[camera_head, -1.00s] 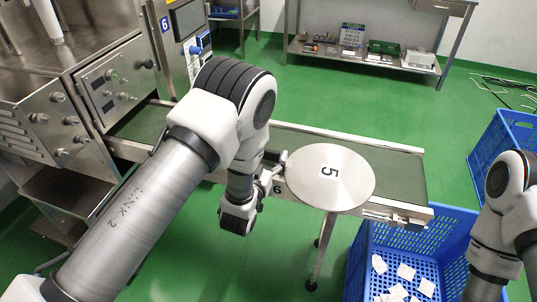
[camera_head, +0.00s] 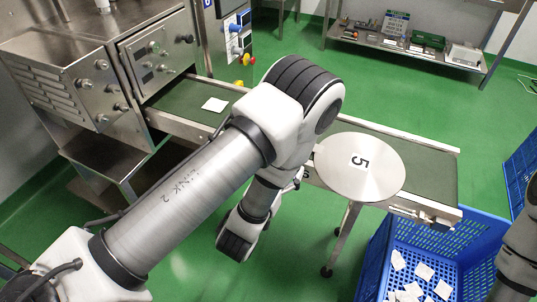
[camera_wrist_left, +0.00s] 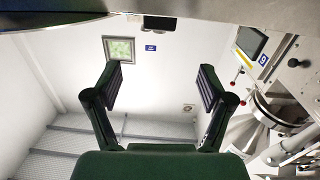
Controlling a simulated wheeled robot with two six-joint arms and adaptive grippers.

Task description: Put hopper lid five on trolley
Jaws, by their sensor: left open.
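Hopper lid five is a round, flat metal disc (camera_head: 350,187) with a black 5 on a white label. In the head view it appears in front of the conveyor's near edge, and my left forearm is just left of it. I cannot tell what supports it. My left gripper (camera_wrist_left: 160,82) is open, with nothing between its dark fingers in the left wrist view. In the head view my left arm hides its fingers. My right arm shows only at the right edge, and its gripper is out of view. I cannot identify a trolley for certain.
A conveyor (camera_head: 431,169) with a green belt runs behind the lid, with a white packet (camera_head: 215,104) on it. A blue crate (camera_head: 462,236) holding several white packets stands at the lower right. A steel shelf (camera_head: 458,68) with boxes is at the back.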

